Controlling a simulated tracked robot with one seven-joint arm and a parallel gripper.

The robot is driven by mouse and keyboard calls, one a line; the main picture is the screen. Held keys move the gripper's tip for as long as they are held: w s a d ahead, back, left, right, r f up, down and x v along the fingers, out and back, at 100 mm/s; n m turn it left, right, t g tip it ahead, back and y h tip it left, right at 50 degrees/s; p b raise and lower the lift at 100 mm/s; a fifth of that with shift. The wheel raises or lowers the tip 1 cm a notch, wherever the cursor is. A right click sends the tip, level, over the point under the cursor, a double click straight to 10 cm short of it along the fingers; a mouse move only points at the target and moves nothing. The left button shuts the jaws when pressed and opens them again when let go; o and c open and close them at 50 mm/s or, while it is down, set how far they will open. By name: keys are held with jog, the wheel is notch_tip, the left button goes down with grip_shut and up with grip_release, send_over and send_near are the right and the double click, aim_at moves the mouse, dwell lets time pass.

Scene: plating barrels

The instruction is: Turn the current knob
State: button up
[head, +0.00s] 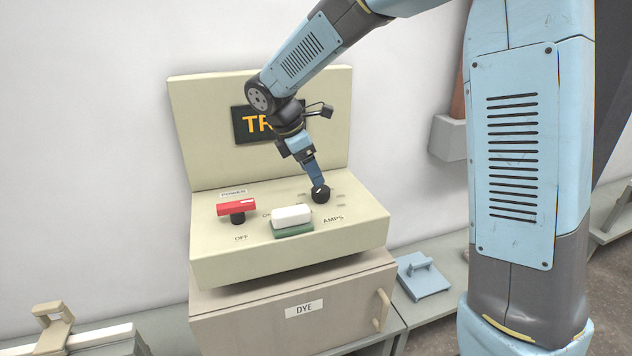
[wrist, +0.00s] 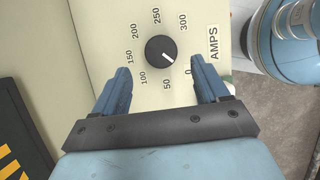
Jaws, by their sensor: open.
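The current knob (head: 321,195) is a round black knob at the right of the cream control panel, above the AMPS label. In the wrist view the knob (wrist: 160,49) sits inside a printed scale from 0 to 300, and its white mark points to the lower right, roughly toward 0. My gripper (head: 317,182) reaches down to the knob from above. In the wrist view my gripper (wrist: 160,67) is open, with one blue finger to each side just below the knob in the picture. I see a gap between each finger and the knob. Whether the tips touch the panel is unclear.
A red POWER handle (head: 237,208) and a white block on a green base (head: 291,216) stand left of the knob. A dark display (head: 240,125) is behind my wrist. A DYE cabinet (head: 240,325) is below.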

jog(key=w+v, duration=0.1)
jog(key=v, duration=0.6)
jog(key=shift+s+r, duration=0.45)
jog(key=shift+s, duration=0.1)
jog(key=shift+a, duration=0.15)
jog(key=s+d+r+m+t+y, duration=0.1)
jog(key=s+d+r+m, duration=0.1)
jog(key=s+d+m, duration=0.4)
jog(key=s+d+r+m+y, duration=0.1)
jog(key=s+d+r+m, duration=0.25)
jog(key=d, duration=0.55)
jog(key=s+d+f+m+t+y, duration=0.2)
jog(key=s+d+f+m+t, duration=0.1)
jog(key=s+d+m, duration=0.6)
jog(key=s+m, duration=0.3)
jog(key=s, duration=0.2)
jog(key=shift+s+d, duration=0.15)
jog(key=shift+s, duration=0.15)
jog(key=shift+f, duration=0.1)
